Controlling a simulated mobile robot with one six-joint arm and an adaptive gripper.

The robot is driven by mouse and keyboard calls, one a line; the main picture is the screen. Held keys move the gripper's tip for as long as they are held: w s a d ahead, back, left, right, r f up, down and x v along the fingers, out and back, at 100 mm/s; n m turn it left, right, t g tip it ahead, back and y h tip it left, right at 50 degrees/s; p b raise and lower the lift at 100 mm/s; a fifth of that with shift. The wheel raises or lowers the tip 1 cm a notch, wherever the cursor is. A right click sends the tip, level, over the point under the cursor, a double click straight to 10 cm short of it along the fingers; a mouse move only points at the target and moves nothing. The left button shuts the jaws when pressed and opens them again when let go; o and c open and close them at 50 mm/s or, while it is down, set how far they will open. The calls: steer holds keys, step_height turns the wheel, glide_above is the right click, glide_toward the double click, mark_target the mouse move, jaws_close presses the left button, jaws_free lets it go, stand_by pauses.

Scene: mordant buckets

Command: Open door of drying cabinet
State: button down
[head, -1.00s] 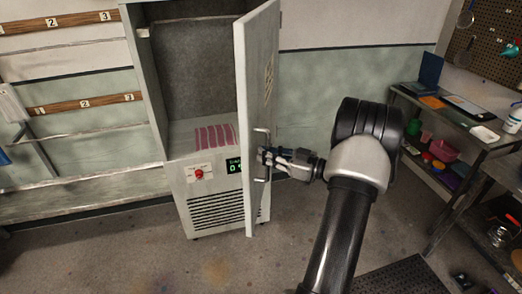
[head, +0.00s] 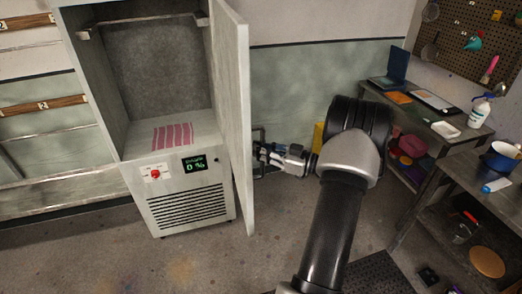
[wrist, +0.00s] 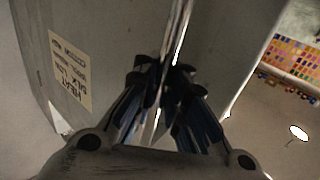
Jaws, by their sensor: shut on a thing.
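The drying cabinet (head: 217,175) stands at the left of centre in the head view. Its door (head: 237,90) is swung wide open, showing the grey interior. A striped pink cloth (head: 173,134) lies on the cabinet floor inside. My gripper (head: 262,152) is at the door's outer face, shut on the upright bar handle (head: 262,135). In the wrist view the fingers (wrist: 163,95) close around the thin metal bar (wrist: 178,40), with the door and its printed label (wrist: 70,72) behind.
A red knob (head: 155,174) and a green display (head: 194,163) are on the cabinet's lower front. A bench (head: 452,160) with bottles and trays stands at the right. The wall is close behind the door.

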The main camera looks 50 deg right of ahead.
steer(key=shift+s+a+f, duration=0.1)
steer(key=shift+a+f, duration=0.1)
steer(key=shift+f, duration=0.05)
steer(key=c, duration=1.9)
jaws_free()
steer(key=shift+s+r, duration=0.15)
steer(key=shift+s, duration=0.05)
steer(key=o, duration=0.3)
steer(key=shift+r, duration=0.1)
steer(key=v, duration=1.2)
steer(key=shift+w, duration=0.1)
